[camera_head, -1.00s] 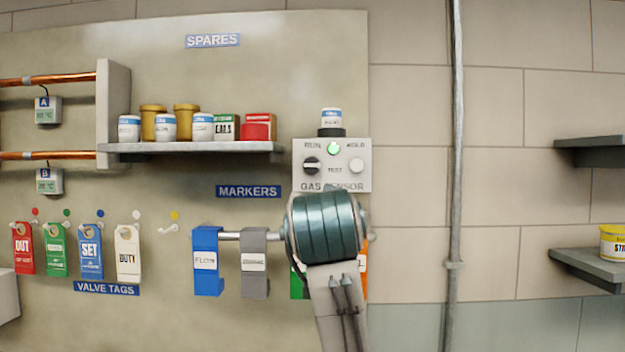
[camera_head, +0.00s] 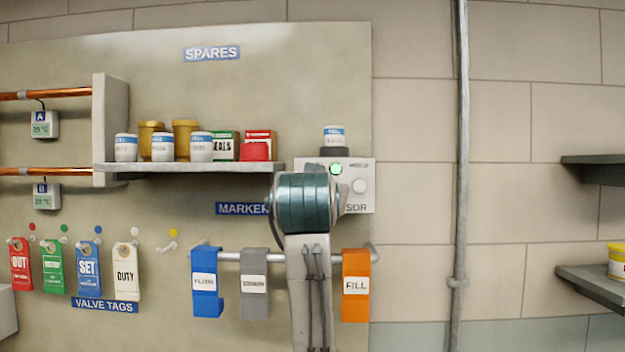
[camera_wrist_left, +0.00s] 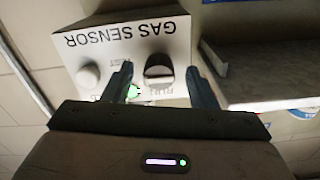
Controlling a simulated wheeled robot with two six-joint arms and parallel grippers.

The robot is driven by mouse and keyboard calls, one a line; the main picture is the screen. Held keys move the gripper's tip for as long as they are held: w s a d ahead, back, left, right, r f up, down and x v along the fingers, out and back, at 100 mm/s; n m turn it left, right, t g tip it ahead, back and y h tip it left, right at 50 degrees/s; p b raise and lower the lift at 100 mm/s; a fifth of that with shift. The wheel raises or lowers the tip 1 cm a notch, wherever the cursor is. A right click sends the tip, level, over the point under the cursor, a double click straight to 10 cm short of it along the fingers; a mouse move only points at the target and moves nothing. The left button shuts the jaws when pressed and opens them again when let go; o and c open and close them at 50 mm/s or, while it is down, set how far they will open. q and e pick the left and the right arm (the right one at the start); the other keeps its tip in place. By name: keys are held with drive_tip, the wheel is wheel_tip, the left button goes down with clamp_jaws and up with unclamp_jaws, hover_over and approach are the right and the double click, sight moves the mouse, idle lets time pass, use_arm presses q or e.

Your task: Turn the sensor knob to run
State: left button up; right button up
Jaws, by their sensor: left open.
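The gas sensor box (camera_head: 366,203) is pale and fixed to the wall, with a lit green light (camera_head: 336,169) and a white round button (camera_head: 358,186). My arm hides its dark knob in the head view. My left gripper (camera_wrist_left: 160,72) is open, with one finger on each side of the knob and visible gaps between. My right gripper is in neither view.
A shelf (camera_head: 200,167) with jars and boxes stands close left of the sensor box; its edge shows beside a finger in the wrist view. A jar on a dark cap (camera_head: 334,137) tops the box. Below hangs a rail with blue, grey and orange markers (camera_head: 355,285).

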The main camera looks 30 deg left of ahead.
use_arm(q)
drive_tip(key=shift+w+a, duration=0.15)
drive_tip(key=shift+w, duration=0.25)
drive_tip(key=c, duration=1)
drive_tip(key=shift+o, duration=0.2)
drive_tip(key=shift+n, duration=0.3)
drive_tip(key=n+b, duration=1)
drive_tip(key=n, duration=0.7)
drive_tip(key=shift+b, duration=0.3)
drive_tip(key=shift+w+n, duration=0.1)
drive_tip(key=shift+n, duration=0.2)
